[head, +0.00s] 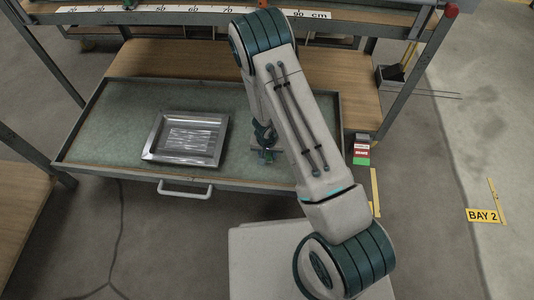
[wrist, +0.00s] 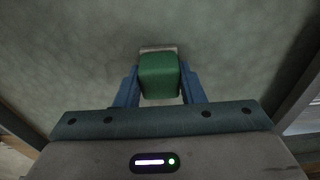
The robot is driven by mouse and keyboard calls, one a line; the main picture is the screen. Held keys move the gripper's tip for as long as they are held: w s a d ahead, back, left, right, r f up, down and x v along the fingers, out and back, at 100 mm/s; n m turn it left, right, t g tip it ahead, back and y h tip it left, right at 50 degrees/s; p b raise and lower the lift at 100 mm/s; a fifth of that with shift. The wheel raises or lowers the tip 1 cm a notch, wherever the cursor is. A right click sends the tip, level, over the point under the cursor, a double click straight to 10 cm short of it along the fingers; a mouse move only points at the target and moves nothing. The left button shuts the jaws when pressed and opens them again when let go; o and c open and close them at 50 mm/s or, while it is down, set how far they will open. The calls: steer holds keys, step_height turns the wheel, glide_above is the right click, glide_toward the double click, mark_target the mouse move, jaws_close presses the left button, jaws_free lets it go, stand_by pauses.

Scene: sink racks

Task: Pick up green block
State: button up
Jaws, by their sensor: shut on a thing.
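The green block (wrist: 159,77) shows in the wrist view between the two blue fingers of my gripper (wrist: 159,90), which is shut on it. A pale strip shows just past the block's far edge; I cannot tell what it is. In the head view my gripper (head: 267,156) is low over the right part of the green-lined drawer (head: 115,110), mostly behind my arm. I cannot make out the block there. Whether it touches the drawer floor is unclear.
A shiny metal tray (head: 151,150) lies in the drawer, left of my gripper. The drawer has raised rims and a white front handle (head: 185,190). A wooden shelf (head: 180,62) is behind. A small red, white and green item (head: 362,149) is outside, right of the drawer.

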steer(key=shift+r+p, duration=0.35)
steer(key=shift+r, duration=0.25)
step_height(320, 180, up, 4)
steer(key=p, duration=0.2)
steer(key=shift+f+p, duration=0.2)
steer(key=shift+p, duration=0.15)
steer(key=s+d+r, duration=0.3)
steer(key=d+r, duration=0.3)
steer(key=d, duration=0.5)
steer(key=shift+s, duration=0.3)
steer(key=shift+r, duration=0.1)
steer(key=shift+o, duration=1)
steer(key=shift+c, duration=0.5)
